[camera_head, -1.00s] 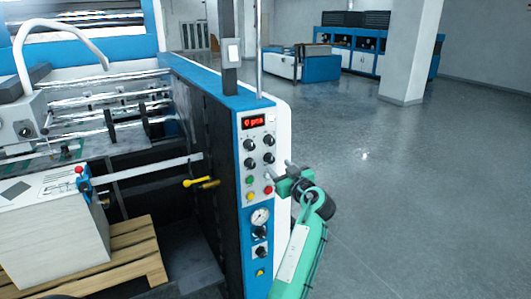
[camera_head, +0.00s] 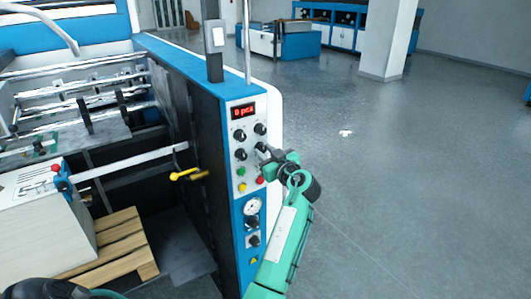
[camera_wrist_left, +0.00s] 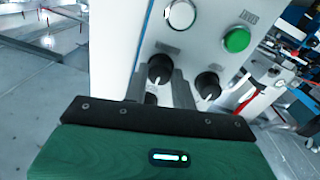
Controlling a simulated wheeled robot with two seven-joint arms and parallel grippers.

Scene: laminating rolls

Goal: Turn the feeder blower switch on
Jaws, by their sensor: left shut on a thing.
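The control panel (camera_head: 243,150) is on the end of the blue and white machine. It has a red display, rows of black knobs, coloured buttons and a gauge. My left gripper (camera_head: 262,149) reaches the panel's right side from below. In the left wrist view its two fingers (camera_wrist_left: 159,84) stand on either side of a black rotary knob (camera_wrist_left: 160,68), shut on it. The labels are too small to read, so I cannot tell which is the feeder blower switch. My right gripper is not in view.
A green button (camera_wrist_left: 237,40) and a white button (camera_wrist_left: 181,15) are close to the fingers. A yellow handle (camera_head: 184,174) sticks out left of the panel. A wooden pallet (camera_head: 118,246) lies at the lower left. The floor (camera_head: 400,190) at the right is clear.

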